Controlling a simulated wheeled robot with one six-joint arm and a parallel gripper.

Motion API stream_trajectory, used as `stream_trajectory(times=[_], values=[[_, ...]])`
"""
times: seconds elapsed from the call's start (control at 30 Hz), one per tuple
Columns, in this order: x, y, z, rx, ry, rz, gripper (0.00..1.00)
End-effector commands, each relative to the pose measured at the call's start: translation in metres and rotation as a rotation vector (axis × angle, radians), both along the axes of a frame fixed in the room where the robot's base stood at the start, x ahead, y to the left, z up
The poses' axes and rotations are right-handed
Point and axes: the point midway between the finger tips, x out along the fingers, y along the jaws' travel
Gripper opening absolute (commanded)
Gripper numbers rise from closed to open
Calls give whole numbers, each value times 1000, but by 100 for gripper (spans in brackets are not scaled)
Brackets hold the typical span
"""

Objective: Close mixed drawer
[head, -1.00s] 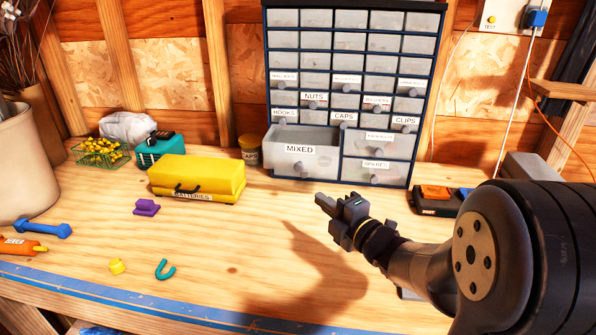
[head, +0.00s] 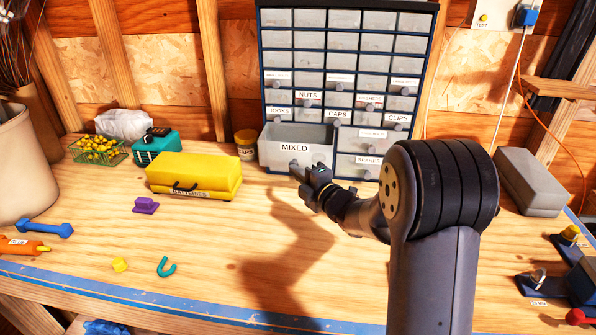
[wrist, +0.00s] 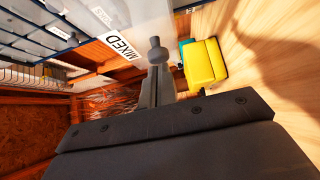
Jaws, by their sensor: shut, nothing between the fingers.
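The mixed drawer (head: 318,156) is a wide, pale grey drawer labelled MIXED at the lower left of the drawer cabinet (head: 262,80). It stands pulled out, with its open top showing. Its label also shows in the wrist view (wrist: 122,47). My gripper (head: 294,167) is shut and empty, with its fingertips at the lower part of the drawer's front. In the wrist view a round grey knob (wrist: 156,48) shows just beyond my fingers (wrist: 158,84). I cannot tell whether they touch it.
A yellow batteries case (head: 195,172) lies on the bench left of my gripper, with a teal box (head: 158,148) behind it. A caps jar (head: 246,143) stands beside the cabinet's left side. A grey block (head: 530,180) lies at the right.

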Motion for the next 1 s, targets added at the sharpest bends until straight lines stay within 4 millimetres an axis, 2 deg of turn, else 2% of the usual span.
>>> stream_trajectory(times=[0.37, 0.8, 1.0], values=[[6, -1, -2, -1, -1, 0, 0], [80, -16, -1, 0, -1, 0, 0], [108, -21, 0, -1, -1, 0, 0]])
